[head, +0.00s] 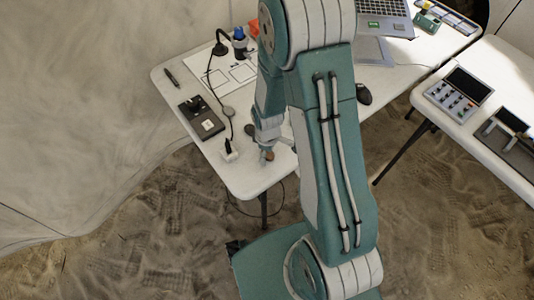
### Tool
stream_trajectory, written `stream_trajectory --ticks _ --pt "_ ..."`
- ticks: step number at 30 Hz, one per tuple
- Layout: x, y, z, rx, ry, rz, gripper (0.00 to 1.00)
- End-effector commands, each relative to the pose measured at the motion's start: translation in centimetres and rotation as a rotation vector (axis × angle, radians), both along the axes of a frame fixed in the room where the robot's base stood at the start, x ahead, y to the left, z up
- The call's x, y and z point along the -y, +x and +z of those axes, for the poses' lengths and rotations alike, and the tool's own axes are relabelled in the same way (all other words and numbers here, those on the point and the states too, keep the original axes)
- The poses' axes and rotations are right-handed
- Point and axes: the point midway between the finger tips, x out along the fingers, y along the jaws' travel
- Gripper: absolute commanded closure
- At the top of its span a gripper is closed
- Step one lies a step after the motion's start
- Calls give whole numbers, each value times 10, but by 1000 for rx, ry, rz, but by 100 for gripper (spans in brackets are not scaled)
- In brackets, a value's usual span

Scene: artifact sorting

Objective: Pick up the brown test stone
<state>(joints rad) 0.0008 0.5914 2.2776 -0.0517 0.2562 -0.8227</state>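My gripper (268,148) is low over the near end of the white table (252,182), pointing down. A small orange-brown lump (269,156) shows right at its fingertips; I cannot tell whether the fingers touch it or hold it. A darker brown roundish piece (250,130) lies on the table just left of the gripper. Either could be the brown test stone; they are too small to tell. The fingers are too small and partly hidden to show whether they are open or shut.
A laptop (386,17) stands at the back. A second table (470,128) is at right.

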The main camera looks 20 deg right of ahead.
Motion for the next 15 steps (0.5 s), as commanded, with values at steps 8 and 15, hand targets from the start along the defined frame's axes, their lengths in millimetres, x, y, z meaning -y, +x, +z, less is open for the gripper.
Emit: stream_trajectory --ticks 8,15 --pt "0 0 0 -1 -1 0 90" --pt "-1 0 0 -2 -1 0 90"
